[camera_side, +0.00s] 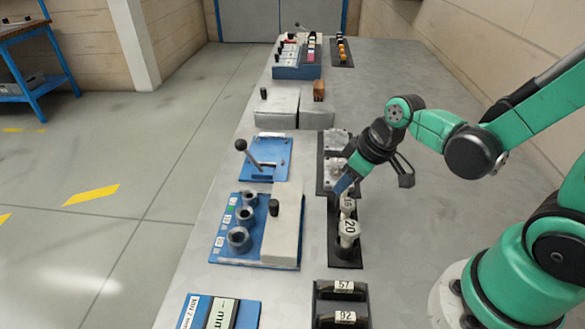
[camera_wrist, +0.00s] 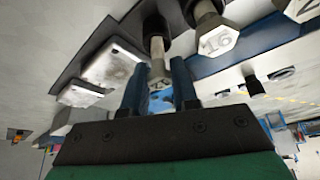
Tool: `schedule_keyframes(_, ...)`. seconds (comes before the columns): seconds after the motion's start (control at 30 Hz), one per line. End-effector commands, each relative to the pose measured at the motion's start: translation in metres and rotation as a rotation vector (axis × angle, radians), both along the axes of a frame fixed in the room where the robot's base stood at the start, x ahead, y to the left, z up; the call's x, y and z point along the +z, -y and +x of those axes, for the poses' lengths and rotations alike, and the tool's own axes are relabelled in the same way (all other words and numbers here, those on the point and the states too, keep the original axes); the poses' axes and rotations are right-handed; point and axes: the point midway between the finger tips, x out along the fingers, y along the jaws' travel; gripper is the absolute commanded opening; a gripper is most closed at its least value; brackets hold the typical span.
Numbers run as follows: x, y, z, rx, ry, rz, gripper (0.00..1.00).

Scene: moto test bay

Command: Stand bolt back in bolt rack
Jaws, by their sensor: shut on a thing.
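The black bolt rack (camera_side: 346,253) lies on the bench below my gripper (camera_side: 343,187). In it stand a large pale bolt marked 20 (camera_side: 350,228) and a bolt marked 16 (camera_side: 348,204). The 16 bolt's hex head also shows in the wrist view (camera_wrist: 217,41). In the wrist view my gripper (camera_wrist: 160,85) is shut on a smaller metal bolt (camera_wrist: 157,57), its head between the fingers. Its shank points to a dark round place in the rack beside the 16 bolt. I cannot tell whether the tip is in a hole. In the side view my fingers hide this bolt.
Grey metal plates (camera_side: 335,140) on a black base lie just behind the rack. A blue board with round sockets (camera_side: 238,238) and a pale block is to the left. Black blocks marked 57 and 92 (camera_side: 341,290) are in front.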

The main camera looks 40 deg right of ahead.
Motion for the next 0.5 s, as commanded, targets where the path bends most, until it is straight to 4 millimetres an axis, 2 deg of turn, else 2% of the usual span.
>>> schedule_keyframes(0.47,0.0001,0.0000,0.0000,0.000,0.000,0.000,0.00)
schedule_keyframes(0.5,0.0001,0.0000,0.0000,0.000,0.000,0.000,0.33)
